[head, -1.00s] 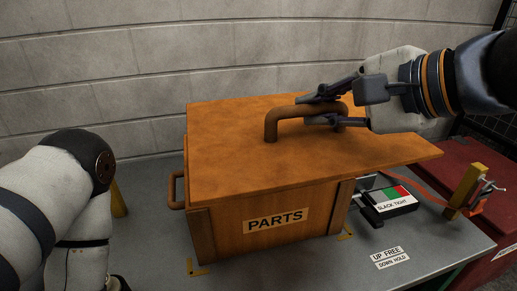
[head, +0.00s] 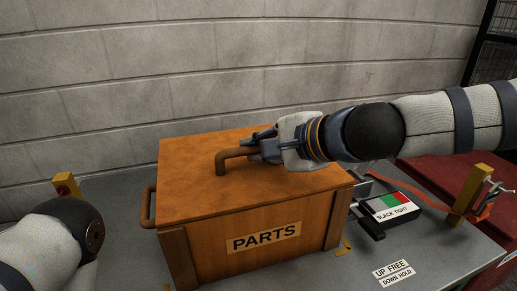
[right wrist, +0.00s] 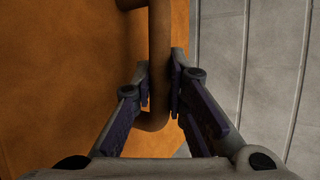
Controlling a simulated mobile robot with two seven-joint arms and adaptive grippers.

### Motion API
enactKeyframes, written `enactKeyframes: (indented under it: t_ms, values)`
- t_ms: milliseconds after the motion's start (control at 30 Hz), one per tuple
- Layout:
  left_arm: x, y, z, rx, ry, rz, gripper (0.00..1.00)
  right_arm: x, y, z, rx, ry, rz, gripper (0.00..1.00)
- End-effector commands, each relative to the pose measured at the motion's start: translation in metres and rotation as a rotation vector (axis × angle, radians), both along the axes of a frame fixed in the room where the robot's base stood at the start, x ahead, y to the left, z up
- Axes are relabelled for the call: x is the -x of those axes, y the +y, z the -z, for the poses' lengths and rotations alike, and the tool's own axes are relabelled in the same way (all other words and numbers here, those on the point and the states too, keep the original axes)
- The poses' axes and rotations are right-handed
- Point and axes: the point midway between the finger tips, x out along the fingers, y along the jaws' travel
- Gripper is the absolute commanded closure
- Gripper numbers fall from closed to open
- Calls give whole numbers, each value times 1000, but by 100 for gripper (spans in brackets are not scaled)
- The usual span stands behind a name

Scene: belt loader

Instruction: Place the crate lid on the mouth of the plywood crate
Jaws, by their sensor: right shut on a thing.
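The crate lid (head: 195,190) is a flat orange-brown board with a brown bar handle (head: 228,157). It lies level over the mouth of the plywood crate (head: 212,262), which is labelled PARTS. Its edges look roughly in line with the crate walls; I cannot tell whether a thin gap remains beneath. My right gripper (head: 262,146) is shut on the lid's handle, which also shows between the fingers in the right wrist view (right wrist: 158,45). The crate's inside is hidden. My left arm shows at the lower left, but its gripper is out of view.
A strap device marked SLACK TIGHT (head: 390,207) sits close to the crate's right side. An orange strap runs to a yellow post with a clamp (head: 465,195). A sign (head: 393,272) lies in front. A red box (head: 440,170) stands at right; a block wall (head: 200,70) rises behind.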

Motion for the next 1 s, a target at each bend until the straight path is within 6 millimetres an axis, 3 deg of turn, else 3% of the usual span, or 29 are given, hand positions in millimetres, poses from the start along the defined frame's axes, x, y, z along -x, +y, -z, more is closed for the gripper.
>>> enactKeyframes:
  t_ms: [200, 233, 300, 667, 1000]
  values:
    - [1, 0, 1, 0, 2, 0, 30, 0, 0, 1, 0, -4, -2, 100]
    - [0, 0, 1, 0, 1, 0, 30, 0, 0, 2, 1, -3, -1, 82]
    - [0, 0, 0, 0, 1, 0, 30, 0, 0, 1, 1, -3, -1, 66]
    - [-3, 0, -3, 0, -9, 0, 30, 2, -2, -7, 0, -6, 1, 66]
    - [-33, 0, -33, 0, -114, -2, 30, 58, -55, -57, -2, -21, 2, 66]
